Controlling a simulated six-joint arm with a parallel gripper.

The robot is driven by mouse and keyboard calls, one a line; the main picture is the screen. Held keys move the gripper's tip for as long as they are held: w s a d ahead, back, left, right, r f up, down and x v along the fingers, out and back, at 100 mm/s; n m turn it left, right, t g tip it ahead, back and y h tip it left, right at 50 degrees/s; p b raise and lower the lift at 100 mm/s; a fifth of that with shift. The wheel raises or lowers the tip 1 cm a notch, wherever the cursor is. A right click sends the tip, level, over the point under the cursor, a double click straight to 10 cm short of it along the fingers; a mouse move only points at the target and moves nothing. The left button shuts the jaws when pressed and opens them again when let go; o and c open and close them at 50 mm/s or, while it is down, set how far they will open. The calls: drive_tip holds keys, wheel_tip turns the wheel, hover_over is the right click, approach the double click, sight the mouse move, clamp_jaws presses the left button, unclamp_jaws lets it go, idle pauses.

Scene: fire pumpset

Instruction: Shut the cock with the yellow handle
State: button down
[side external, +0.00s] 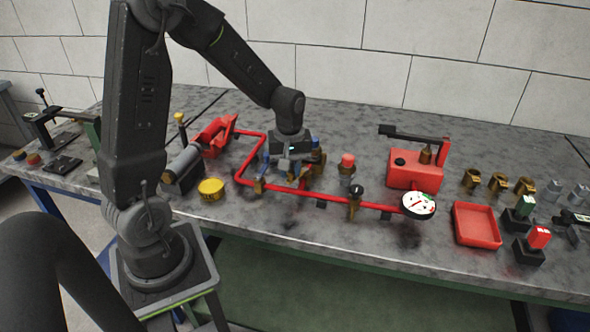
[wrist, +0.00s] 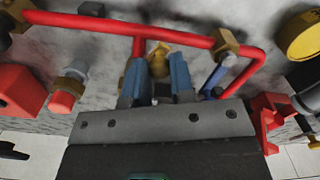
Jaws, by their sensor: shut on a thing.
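My gripper (side external: 291,168) is over the red pipe line (side external: 323,197), near its middle. In the wrist view its two blue fingers (wrist: 159,82) stand on either side of a yellow-brass part (wrist: 158,60), which looks like the yellow handle of the cock. The fingers hide its lower part. The gripper is shut on it. The handle's angle to the pipe cannot be told clearly. A red branch pipe (wrist: 138,48) runs beside it. Another brass cock with a blue handle (side external: 261,183) sits on the pipe to the left; it also shows in the wrist view (wrist: 220,70).
A red-topped fitting (side external: 347,168) stands close right of the gripper. A black-knobbed cock (side external: 355,194) and a gauge (side external: 418,205) follow along the pipe. A red tank with a lever (side external: 415,169), a red tray (side external: 478,225) and a yellow round piece (side external: 211,188) lie around.

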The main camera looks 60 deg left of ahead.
drive_tip(key=m, duration=0.1)
drive_tip(key=a+m, duration=0.1)
drive_tip(key=shift+s+a+m, duration=0.15)
drive_tip(key=shift+a+m, duration=0.15)
drive_tip(key=shift+m, duration=0.1)
drive_tip(key=a+m, duration=0.1)
drive_tip(key=m, duration=0.2)
drive_tip(key=shift+a+m, duration=0.3)
drive_tip(key=shift+a, duration=0.1)
drive_tip(key=a+m, duration=0.1)
drive_tip(key=m, duration=0.2)
drive_tip(key=shift+w+a, duration=0.35)
drive_tip(key=shift+w+a+m, duration=0.3)
drive_tip(key=shift+a+m, duration=0.05)
drive_tip(key=shift+m, duration=0.6)
drive_tip(key=shift+w+a+m, duration=0.25)
drive_tip(key=shift+a+m, duration=0.1)
drive_tip(key=shift+m, duration=0.6)
drive_tip(key=shift+r, duration=0.1)
drive_tip(key=c, duration=1)
unclamp_jaws()
wheel_tip(320, 180, up, 14)
drive_tip(key=shift+f, duration=0.15)
